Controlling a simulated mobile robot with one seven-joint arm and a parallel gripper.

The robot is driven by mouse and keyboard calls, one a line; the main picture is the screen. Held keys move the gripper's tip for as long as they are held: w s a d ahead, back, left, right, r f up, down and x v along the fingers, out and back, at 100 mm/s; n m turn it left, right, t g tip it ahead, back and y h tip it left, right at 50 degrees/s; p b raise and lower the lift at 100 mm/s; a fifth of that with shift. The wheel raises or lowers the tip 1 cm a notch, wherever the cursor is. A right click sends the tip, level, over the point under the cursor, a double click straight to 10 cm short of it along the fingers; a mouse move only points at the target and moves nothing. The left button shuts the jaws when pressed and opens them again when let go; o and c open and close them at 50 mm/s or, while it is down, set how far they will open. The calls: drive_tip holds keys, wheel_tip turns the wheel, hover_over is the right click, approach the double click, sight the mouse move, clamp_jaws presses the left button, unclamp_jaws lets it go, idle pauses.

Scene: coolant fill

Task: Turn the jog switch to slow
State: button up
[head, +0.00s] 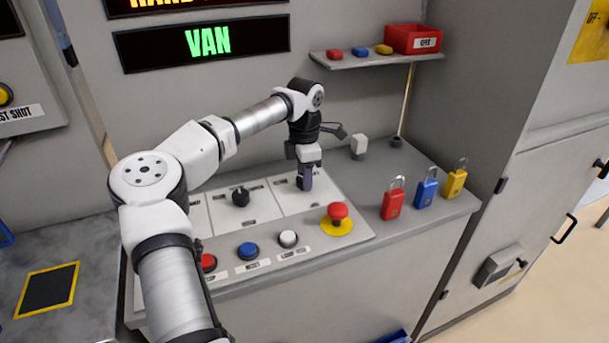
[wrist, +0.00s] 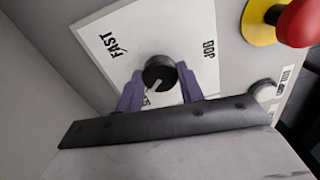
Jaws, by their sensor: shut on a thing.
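The jog switch is a black round knob (wrist: 160,74) on a white plate in the wrist view. FAST is printed at the plate's upper left and JOG at its right. Another label below the knob is mostly hidden by my gripper. The knob's pale pointer line slants down and left, toward that part-hidden label. My gripper (head: 304,184) points down at the panel's right plate in the head view and hides the knob there. In the wrist view its purple fingers sit on both sides of the knob, shut on it.
A red emergency button (head: 338,211) on a yellow base stands close to the right. Another black knob (head: 241,196) sits to the left. Red, blue and white push buttons (head: 288,239) line the front. Padlocks (head: 426,190) stand at the right.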

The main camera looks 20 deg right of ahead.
drive_tip(key=shift+n, duration=0.5)
drive_tip(key=o, duration=1)
wheel_tip(320, 180, up, 14)
drive_tip(key=shift+f+b, duration=0.1)
drive_tip(key=shift+b, duration=0.85)
